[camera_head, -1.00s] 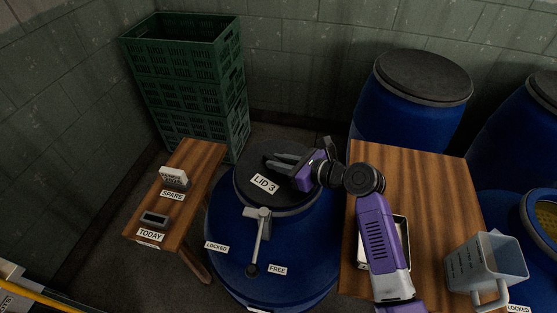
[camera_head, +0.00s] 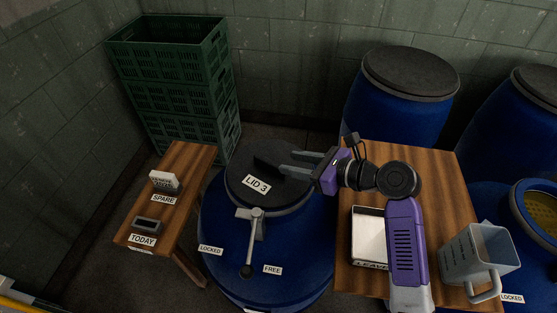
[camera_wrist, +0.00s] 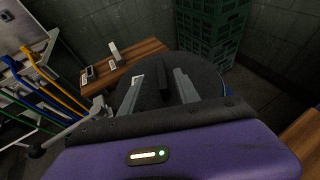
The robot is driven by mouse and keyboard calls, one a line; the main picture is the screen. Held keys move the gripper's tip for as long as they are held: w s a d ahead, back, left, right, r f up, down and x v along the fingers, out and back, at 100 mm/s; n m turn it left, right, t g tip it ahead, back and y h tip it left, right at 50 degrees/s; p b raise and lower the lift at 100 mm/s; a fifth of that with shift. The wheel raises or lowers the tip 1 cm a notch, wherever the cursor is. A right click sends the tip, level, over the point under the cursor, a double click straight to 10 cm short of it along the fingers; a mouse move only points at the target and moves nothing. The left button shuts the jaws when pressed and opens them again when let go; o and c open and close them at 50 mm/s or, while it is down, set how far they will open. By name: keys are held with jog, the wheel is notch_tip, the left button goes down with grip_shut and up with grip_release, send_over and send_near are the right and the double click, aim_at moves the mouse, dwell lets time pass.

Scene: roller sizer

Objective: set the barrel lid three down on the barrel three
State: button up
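The barrel lid three (camera_head: 257,198), dark and round with a "LID 3" label, lies on top of the blue barrel three (camera_head: 222,225) and appears level. It has a raised dark bar handle (camera_head: 268,163), which also shows in the wrist view (camera_wrist: 162,72). My gripper (camera_head: 283,163) is open over the right side of the lid. In the wrist view my gripper (camera_wrist: 157,76) has its fingers apart, with the bar standing between and ahead of them. Contact with the bar cannot be told. The barrel's lever (camera_head: 250,245) hangs between the "LOCKED" and "FREE" labels.
A wooden table (camera_head: 440,190) at right holds a tray (camera_head: 368,209) and a clear jug (camera_head: 478,255). A small bench (camera_head: 190,165) at left carries "SPARE" and "TODAY" items. Green crates (camera_head: 180,95) stand behind. Another lidded blue barrel (camera_head: 385,115) stands at back right.

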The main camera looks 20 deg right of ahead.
jog(key=shift+v, duration=1.8)
